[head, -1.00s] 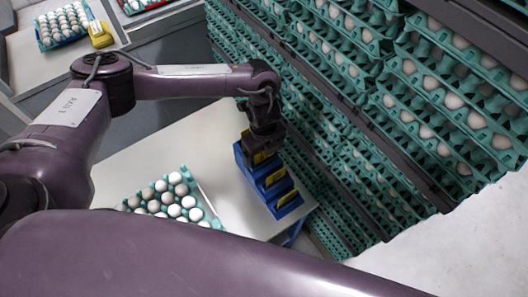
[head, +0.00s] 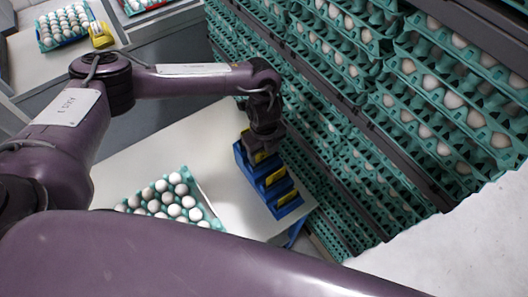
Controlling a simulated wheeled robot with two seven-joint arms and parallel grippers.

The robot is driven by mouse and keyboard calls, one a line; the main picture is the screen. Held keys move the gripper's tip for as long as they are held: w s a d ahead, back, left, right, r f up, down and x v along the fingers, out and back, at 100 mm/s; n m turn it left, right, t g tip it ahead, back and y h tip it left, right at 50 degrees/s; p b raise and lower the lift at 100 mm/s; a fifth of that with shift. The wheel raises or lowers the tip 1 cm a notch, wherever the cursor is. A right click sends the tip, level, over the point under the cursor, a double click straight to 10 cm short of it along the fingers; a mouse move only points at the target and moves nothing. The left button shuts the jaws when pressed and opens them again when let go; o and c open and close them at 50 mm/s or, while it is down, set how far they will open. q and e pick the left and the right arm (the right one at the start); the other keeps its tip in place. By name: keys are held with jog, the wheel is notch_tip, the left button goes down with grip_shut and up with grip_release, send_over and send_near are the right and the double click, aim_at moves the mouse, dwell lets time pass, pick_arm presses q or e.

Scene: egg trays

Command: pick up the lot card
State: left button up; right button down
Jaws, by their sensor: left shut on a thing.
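A blue card rack (head: 273,186) stands at the right side of the white table, with yellow lot cards in its slots. A yellow card (head: 274,177) sits in the middle slot and another yellow card (head: 286,197) in the front slot. My left gripper (head: 262,152) points down at the back slot and is shut on the yellow lot card (head: 260,157) there. The fingers hide most of that card, and I cannot tell whether it is clear of the slot. My right gripper is not in view.
A teal tray of white eggs (head: 208,211) lies on the white table (head: 146,165), left of the rack. Tall stacks of teal egg trays (head: 345,120) stand close behind the rack on the right. Another egg tray and a yellow object (head: 101,37) are at the top left.

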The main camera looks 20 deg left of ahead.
pick_arm(q)
notch_tip(320, 180, up, 19)
jog(key=b, duration=0.1)
jog(key=shift+r, duration=0.2)
dwell(0.9)
